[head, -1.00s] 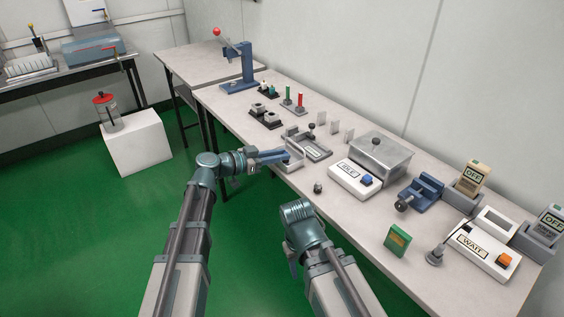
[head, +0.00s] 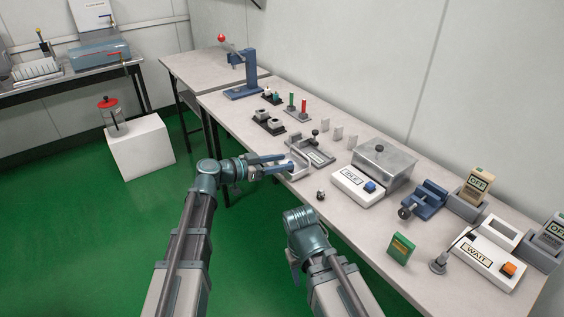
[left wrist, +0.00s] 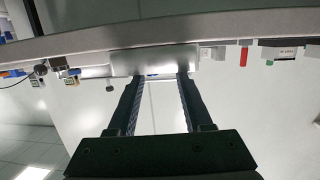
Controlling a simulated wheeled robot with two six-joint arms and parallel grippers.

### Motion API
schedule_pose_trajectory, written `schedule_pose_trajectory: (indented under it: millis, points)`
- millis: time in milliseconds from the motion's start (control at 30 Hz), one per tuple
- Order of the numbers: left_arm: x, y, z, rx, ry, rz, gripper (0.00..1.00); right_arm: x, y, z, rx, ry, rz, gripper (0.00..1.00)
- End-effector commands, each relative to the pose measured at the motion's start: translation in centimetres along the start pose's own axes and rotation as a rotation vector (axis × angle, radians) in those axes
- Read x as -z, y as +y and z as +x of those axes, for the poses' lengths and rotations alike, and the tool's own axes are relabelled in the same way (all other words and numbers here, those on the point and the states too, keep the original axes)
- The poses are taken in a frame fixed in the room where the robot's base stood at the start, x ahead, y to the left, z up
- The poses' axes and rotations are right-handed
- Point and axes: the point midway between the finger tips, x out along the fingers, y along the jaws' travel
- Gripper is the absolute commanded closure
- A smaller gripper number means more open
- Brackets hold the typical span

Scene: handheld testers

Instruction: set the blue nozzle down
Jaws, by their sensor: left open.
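My left gripper (head: 285,163) is open at the front edge of the bench, its fingers reaching to a small grey tray (head: 300,155). In the left wrist view the two dark fingers (left wrist: 155,76) stand apart, with the grey metal tray wall (left wrist: 155,60) just beyond their tips. A small speck of blue (left wrist: 152,74) shows between the fingertips. It may be the blue nozzle, mostly hidden by the tray wall.
A lidded metal box (head: 384,163), a white IDLE box (head: 352,190) and a blue vise (head: 424,200) stand to the right. A dark knob (head: 320,195) sits near the front edge. Black blocks (head: 268,124) and red and green posts (head: 304,106) stand farther back.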

Motion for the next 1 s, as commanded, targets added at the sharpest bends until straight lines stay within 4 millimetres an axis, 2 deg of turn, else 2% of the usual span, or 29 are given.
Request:
schedule_pose_trajectory:
  millis: [300, 500, 700, 1000]
  points:
    - [0.2, 0.1, -6.7, 0.005, 0.000, -0.001, 0.50, -0.1, 0.1, -1.5, 0.001, 0.000, 0.000, 0.50]
    - [0.1, 0.1, -9.8, 0.004, 0.001, -0.001, 0.50, -0.1, 0.2, -2.0, 0.001, 0.000, 0.000, 0.50]
    - [0.0, 0.0, -11.2, 0.002, 0.001, 0.000, 0.50, -0.1, 0.2, -2.2, 0.001, 0.000, 0.000, 0.50]
    - [0.0, 0.0, -11.4, 0.002, 0.001, 0.000, 0.50, -0.1, 0.2, -2.2, 0.001, 0.000, 0.000, 0.50]
